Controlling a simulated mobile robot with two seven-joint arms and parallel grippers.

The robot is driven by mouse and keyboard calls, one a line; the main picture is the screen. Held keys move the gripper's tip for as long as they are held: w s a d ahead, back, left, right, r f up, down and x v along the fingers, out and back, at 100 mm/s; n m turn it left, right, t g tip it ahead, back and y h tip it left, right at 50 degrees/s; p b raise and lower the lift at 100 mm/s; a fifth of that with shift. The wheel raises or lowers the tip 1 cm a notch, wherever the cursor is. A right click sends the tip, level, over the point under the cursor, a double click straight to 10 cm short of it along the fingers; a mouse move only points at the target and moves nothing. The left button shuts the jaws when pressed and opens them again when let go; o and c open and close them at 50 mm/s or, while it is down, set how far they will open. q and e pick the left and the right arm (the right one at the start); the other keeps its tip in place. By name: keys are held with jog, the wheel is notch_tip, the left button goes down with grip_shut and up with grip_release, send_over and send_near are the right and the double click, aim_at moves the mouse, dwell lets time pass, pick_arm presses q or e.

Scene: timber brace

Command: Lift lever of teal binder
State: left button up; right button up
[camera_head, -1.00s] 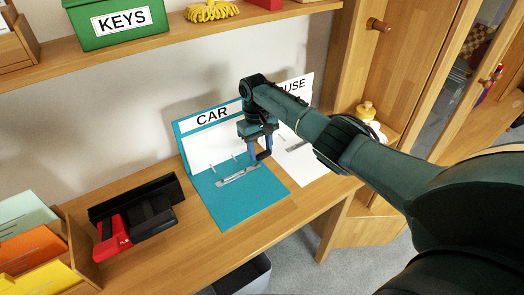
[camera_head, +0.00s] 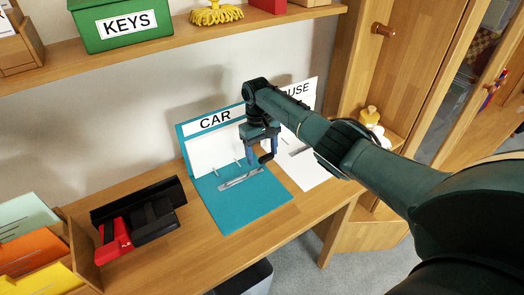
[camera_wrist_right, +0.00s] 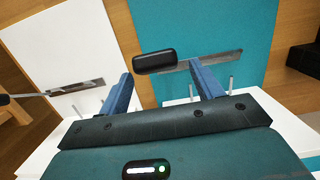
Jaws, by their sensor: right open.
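The teal binder (camera_head: 240,205) labelled CAR lies open on the desk, its cover upright against the wall. A metal clip bar (camera_head: 240,178) runs across its teal inside. The binder's lever shows a black handle end (camera_wrist_right: 155,62) in the right wrist view, seen between and just beyond my fingertips. My right gripper (camera_head: 261,158) is open with its blue fingers above the binder, one to each side of the handle. It also shows in the wrist view (camera_wrist_right: 161,75). I cannot tell whether the fingers touch the handle. My left gripper is not in view.
A white binder (camera_head: 313,168) stands open to the right, close beside the teal one. A black and red hole punch (camera_head: 138,222) and a file holder with coloured folders (camera_head: 85,250) are at left. A shelf (camera_head: 180,52) with a green KEYS box (camera_head: 122,22) runs above.

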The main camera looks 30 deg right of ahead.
notch_tip(320, 180, up, 8)
jog(key=w, duration=0.1)
jog(key=shift+f, duration=0.25)
jog(key=shift+s+f, duration=0.1)
dwell(0.5)
